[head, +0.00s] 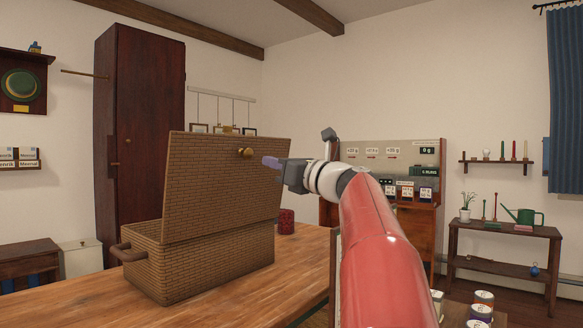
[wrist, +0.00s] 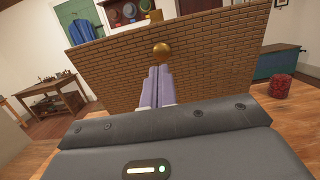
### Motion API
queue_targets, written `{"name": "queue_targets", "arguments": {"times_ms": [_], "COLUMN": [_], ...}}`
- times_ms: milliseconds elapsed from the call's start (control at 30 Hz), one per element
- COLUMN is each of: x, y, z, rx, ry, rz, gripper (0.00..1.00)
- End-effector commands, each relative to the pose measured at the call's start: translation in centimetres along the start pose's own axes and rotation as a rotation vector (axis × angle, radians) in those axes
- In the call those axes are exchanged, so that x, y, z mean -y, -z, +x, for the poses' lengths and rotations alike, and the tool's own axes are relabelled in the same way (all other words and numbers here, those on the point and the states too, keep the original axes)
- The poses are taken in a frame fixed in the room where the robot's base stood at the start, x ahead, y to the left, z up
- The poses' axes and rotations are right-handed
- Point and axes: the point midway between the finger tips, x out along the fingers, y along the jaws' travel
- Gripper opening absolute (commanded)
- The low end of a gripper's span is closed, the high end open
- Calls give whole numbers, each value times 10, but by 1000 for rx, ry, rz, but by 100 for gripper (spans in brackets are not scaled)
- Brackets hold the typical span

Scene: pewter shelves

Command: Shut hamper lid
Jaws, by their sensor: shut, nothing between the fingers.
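The wicker hamper (head: 208,268) stands on the wooden table, with a brown handle (head: 127,252) on its left end. Its lid (head: 215,185) is raised, standing up and tilted, with a round brass knob (head: 245,152) near the upper edge. My gripper (head: 270,162) is to the right of the knob in the head view, its pale purple fingers pointing toward the lid. In the wrist view the shut, empty fingers (wrist: 157,84) point at the lid (wrist: 205,62), just below the knob (wrist: 162,48). I cannot tell whether the fingertips touch the lid.
The wooden table (head: 80,300) has free room in front and left of the hamper. A red patterned canister (head: 287,221) stands behind its right side, also seen in the wrist view (wrist: 280,86). Several cans (head: 482,306) stand at the lower right. A tall dark cabinet (head: 140,130) is behind.

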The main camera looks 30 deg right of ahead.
Motion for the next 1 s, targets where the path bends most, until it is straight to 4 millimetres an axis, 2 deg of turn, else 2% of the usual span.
{"name": "queue_targets", "arguments": {"times_ms": [100,300,767,1000], "x": [-1,-1,-1,-1], "y": [0,0,0,-6], "z": [24,47,53,60], "rx": [0,-1,-1,-1], "ry": [-4,-1,0,-1], "rz": [1,0,-1,0], "gripper": [0,0,0,0]}}
